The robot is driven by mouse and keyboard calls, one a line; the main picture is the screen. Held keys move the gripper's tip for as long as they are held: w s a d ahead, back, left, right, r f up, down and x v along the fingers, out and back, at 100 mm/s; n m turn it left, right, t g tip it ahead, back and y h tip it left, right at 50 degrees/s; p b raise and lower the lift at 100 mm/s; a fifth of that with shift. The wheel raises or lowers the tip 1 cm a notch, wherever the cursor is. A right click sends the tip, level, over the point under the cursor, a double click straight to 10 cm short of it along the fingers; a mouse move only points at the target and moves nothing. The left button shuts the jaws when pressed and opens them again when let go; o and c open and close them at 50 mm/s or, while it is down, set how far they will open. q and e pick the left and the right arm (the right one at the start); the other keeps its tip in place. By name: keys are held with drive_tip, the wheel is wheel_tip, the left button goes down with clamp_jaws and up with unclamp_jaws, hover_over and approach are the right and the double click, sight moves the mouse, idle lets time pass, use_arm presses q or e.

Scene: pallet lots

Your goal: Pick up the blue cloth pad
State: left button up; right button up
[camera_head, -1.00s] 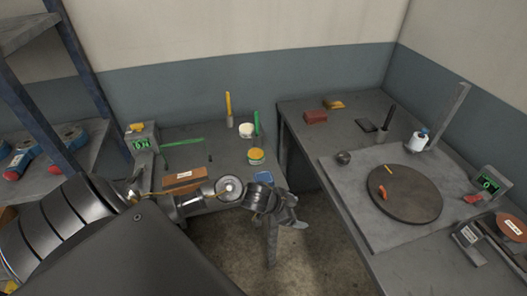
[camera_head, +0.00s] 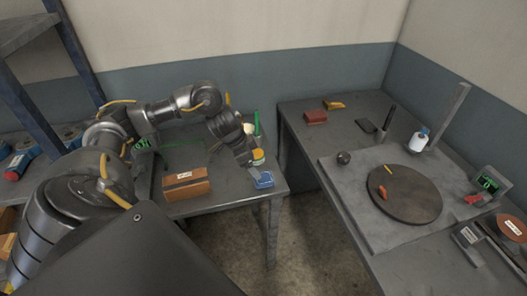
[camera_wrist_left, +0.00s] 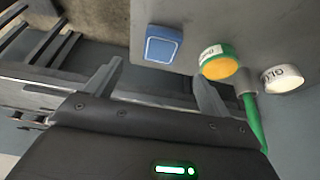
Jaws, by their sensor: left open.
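The blue cloth pad (camera_head: 264,180) lies flat near the front right corner of the left table (camera_head: 222,190). In the left wrist view the pad (camera_wrist_left: 163,45) lies beyond the fingertips, between their lines, and is not touched. My left gripper (camera_wrist_left: 158,75) is open and empty. In the head view my left gripper (camera_head: 246,156) hangs just behind the pad, beside the yellow-lidded tub. My right gripper is not in view.
A yellow-topped round tub (camera_wrist_left: 219,65), a white round tub (camera_wrist_left: 283,79) and a green marker (camera_wrist_left: 252,115) stand close to the pad. A brown box (camera_head: 187,184) lies left. The right table (camera_head: 330,190) holds a dark turntable (camera_head: 405,200), across a gap.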

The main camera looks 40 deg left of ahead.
sight(264, 178)
use_arm(q)
drive_tip(key=x, duration=0.3)
drive_tip(key=shift+w+f, duration=0.15)
drive_tip(key=shift+f, duration=0.15)
drive_tip(key=shift+p+x, duration=0.35)
drive_tip(key=shift+x, duration=2.25)
drive_tip(key=c, duration=1.1)
drive_tip(key=shift+o, duration=0.2)
drive_tip(key=shift+r, duration=0.15)
